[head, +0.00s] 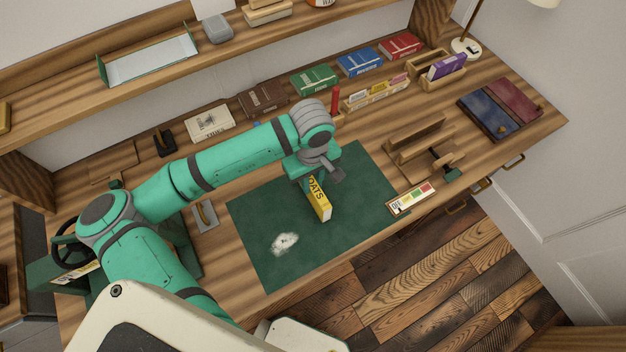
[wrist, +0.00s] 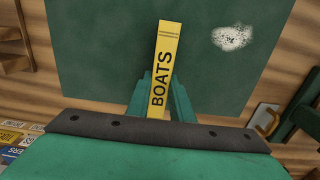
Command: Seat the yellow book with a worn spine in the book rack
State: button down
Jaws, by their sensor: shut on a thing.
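The yellow book (head: 320,203) is in my gripper (head: 308,181), over the green mat (head: 260,215). In the wrist view, the yellow book (wrist: 165,65) shows its narrow spine, lettered BOATS, between the two green fingers of my gripper (wrist: 160,92). The fingers are shut on it from both sides. Whether its lower end touches the mat is hard to tell. A wooden rack (head: 427,84) stands at the back right, away from my gripper. A purple book (head: 447,66) stands in it, and room beside that book looks empty.
A wooden press-like frame (head: 408,155) and a colour-marked strip (head: 411,198) lie right of the mat. A box of small coloured items (head: 377,94) stands behind. Blue and red flat books (head: 486,113) lie far right. Several books line the back, under a shelf (head: 150,84).

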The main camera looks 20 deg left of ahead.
jog(key=shift+s+a+f, duration=0.1)
jog(key=shift+f, duration=0.05)
jog(key=c, duration=1.6)
grip_release()
jog(key=shift+o, duration=0.2)
